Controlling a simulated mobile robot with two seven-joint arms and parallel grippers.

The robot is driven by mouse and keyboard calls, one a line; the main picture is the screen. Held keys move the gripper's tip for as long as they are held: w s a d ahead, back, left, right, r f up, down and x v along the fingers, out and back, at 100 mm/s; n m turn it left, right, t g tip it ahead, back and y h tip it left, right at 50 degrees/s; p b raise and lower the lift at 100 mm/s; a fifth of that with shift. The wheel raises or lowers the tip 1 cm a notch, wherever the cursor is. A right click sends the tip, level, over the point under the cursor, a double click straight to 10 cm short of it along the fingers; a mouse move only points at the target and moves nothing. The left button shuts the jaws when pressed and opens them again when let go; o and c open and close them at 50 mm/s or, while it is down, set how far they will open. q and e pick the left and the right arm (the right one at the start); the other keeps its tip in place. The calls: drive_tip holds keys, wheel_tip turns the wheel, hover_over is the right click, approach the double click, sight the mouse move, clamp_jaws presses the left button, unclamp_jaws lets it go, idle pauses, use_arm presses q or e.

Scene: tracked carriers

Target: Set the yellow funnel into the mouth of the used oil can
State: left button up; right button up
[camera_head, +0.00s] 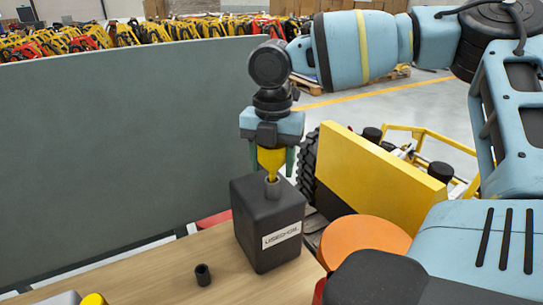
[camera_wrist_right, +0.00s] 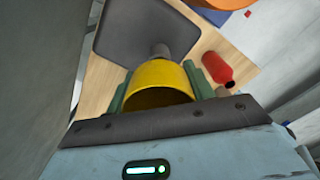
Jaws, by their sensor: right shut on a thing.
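My right gripper (camera_head: 271,160) points down over the used oil can and is shut on the yellow funnel (camera_head: 271,158). The funnel is upright, and its narrow end meets the can's grey neck in the head view; I cannot tell whether the spout is inside the mouth. The used oil can (camera_head: 262,240) is a dark, boxy can with a white label, standing on the wooden table. In the right wrist view the yellow funnel (camera_wrist_right: 158,82) sits between the green fingers, hiding part of the can's neck (camera_wrist_right: 160,50). My left gripper is not in view.
A small black cap (camera_head: 203,275) lies on the table (camera_head: 150,270) left of the can. A red bottle (camera_wrist_right: 217,68) shows beside the can in the wrist view. A grey panel (camera_head: 120,150) stands behind the table. An orange round thing (camera_head: 365,235) is at the right.

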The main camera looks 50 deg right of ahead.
drive_tip(key=shift+f, duration=0.6)
drive_tip(key=o, duration=1.1)
drive_tip(key=shift+c, duration=0.2)
wheel_tip(320, 180, up, 8)
drive_tip(key=shift+f, duration=0.1)
idle(0.5)
